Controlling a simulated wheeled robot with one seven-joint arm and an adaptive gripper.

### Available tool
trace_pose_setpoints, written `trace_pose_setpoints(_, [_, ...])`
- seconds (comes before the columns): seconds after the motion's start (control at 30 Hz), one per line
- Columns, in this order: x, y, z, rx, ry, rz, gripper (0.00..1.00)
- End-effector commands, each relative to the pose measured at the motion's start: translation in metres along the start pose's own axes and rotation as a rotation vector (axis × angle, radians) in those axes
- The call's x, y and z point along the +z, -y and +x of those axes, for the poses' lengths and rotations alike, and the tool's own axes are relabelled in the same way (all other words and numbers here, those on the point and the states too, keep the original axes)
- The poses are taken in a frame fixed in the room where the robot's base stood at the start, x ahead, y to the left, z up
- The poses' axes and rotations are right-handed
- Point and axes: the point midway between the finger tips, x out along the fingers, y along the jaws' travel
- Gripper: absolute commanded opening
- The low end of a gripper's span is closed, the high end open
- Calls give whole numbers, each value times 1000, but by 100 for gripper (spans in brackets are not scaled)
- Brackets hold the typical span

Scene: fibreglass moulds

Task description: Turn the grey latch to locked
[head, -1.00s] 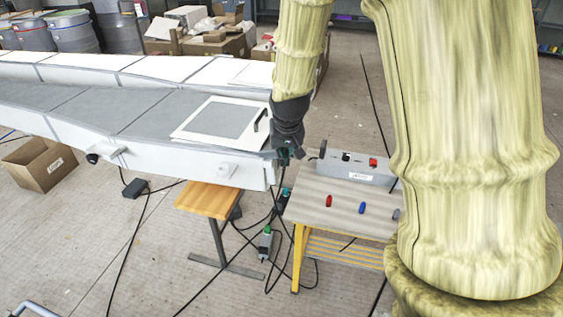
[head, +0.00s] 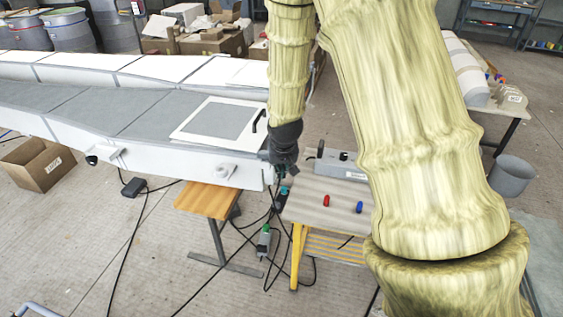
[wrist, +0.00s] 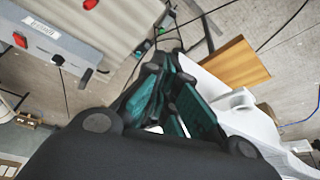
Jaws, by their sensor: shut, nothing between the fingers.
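A pale grey latch (head: 224,171) sits on the near side wall of the long white mould, close to its right end. It also shows in the wrist view (wrist: 238,100), right of the fingers; its exact angle is hard to read. My gripper (head: 283,172) points down just past the mould's right end, to the right of the latch and apart from it. In the wrist view its dark fingers with teal pads (wrist: 171,58) are closed together with nothing held.
A wooden stool (head: 208,198) stands below the latch. A table (head: 310,208) to the right carries a grey switch box (head: 342,165) and red and blue pegs. A framed panel with a black handle (head: 259,121) lies on the mould. Cables cross the floor.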

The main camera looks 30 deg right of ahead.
Motion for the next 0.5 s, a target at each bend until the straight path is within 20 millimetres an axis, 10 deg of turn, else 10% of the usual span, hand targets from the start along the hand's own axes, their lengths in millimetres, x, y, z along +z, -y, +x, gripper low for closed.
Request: trace_pose_setpoints(0.5, [-35, 0, 28, 0, -1, 0, 0])
